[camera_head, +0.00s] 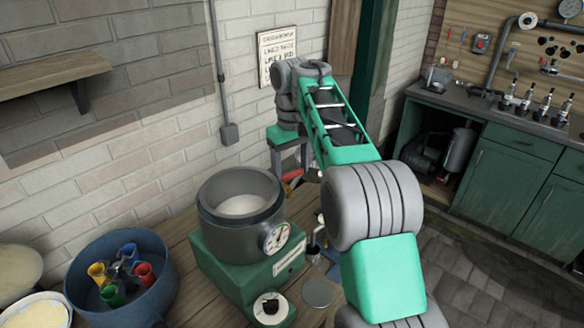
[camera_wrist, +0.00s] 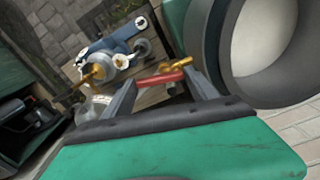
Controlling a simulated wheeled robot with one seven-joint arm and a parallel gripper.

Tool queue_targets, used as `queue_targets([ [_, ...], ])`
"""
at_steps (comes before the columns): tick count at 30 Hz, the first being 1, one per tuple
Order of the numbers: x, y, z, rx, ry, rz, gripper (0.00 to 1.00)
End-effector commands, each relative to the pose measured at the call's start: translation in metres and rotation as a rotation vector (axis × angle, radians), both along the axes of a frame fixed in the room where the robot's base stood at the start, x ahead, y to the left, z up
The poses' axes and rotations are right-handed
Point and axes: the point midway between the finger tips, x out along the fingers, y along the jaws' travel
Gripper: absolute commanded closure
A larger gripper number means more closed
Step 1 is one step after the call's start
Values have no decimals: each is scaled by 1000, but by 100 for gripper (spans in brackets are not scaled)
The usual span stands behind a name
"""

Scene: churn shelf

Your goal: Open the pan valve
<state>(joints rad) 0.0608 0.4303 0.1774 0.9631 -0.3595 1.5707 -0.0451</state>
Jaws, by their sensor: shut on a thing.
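The pan (camera_head: 240,197) is a wide grey vessel with pale contents on a green base (camera_head: 222,258), with a round dial gauge (camera_head: 277,237) on its front. In the wrist view the pan (camera_wrist: 226,40) fills the upper right. The valve has a red lever (camera_wrist: 160,78) and a brass body (camera_wrist: 184,64) beside the pan. My gripper (camera_wrist: 160,77) is shut on the red lever, which lies across between its two fingertips. In the head view the red lever (camera_head: 292,175) is a small patch behind the pan's right rim, and my arm partly hides that area.
A blue tub (camera_head: 85,265) with coloured cups stands left of the pan on the wooden table. Small items, including a grey disc (camera_head: 317,292), lie at its right. A blue device with brass fittings (camera_wrist: 118,58) shows in the wrist view. The brick wall stands close behind.

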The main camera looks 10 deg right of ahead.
Motion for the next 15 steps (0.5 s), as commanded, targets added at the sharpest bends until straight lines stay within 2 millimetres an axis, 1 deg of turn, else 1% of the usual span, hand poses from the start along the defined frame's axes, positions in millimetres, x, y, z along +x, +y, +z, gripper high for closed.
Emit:
queue_targets([
  [6, 4, 2, 0, 0, 3, 143, 73],
  [15, 6, 3, -1, 0, 3, 245, 73],
])
